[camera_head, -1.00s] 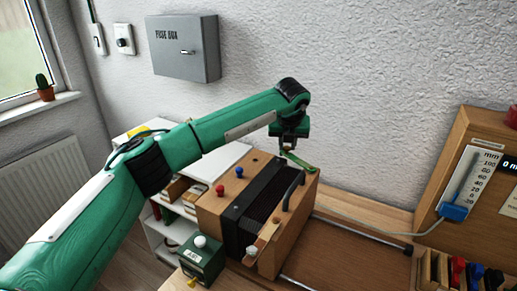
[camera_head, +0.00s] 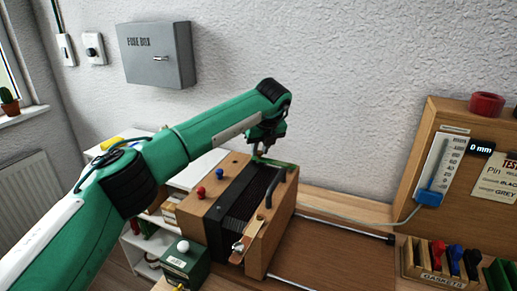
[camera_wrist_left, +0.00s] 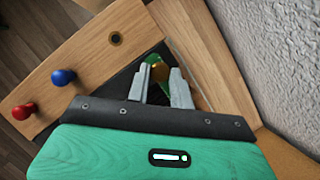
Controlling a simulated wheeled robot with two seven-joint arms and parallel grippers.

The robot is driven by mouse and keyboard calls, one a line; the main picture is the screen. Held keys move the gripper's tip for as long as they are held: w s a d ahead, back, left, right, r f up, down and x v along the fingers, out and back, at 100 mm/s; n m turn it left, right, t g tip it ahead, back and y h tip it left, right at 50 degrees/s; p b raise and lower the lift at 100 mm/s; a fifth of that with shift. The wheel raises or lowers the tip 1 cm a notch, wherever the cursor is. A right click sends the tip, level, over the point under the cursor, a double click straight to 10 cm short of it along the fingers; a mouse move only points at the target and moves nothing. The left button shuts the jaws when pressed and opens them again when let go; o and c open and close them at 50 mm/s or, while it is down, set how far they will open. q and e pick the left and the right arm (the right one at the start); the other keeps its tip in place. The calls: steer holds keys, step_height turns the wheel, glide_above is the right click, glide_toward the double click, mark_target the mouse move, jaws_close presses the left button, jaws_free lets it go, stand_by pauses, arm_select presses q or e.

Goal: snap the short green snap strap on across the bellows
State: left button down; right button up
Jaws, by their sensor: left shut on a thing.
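The bellows (camera_head: 262,188) are the black pleated part between the wooden end blocks of the box. My left gripper (camera_head: 262,154) is at the far end of the bellows, just above the box top, shut on the short green snap strap (camera_head: 277,164). The strap lies nearly level there; I cannot tell whether it touches the box. In the left wrist view the two grey fingers (camera_wrist_left: 160,88) point at the dark bellows, and a small part of the green strap (camera_wrist_left: 154,60) shows beyond them. The fingers hide the rest. My right gripper is not in view.
A black handle (camera_head: 279,186) stands on the other block. A tan strap (camera_head: 250,236) is at the bellows' front end. A gasket rack (camera_head: 437,277) stands at right. The wall is close behind.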

arm_select(q)
steer(key=c, duration=1.2)
jaws_free()
steer(key=shift+s, duration=0.1)
steer(key=shift+r, duration=0.3)
steer(key=b+v, duration=0.2)
steer(key=v, duration=1.1)
steer(key=shift+s, duration=0.2)
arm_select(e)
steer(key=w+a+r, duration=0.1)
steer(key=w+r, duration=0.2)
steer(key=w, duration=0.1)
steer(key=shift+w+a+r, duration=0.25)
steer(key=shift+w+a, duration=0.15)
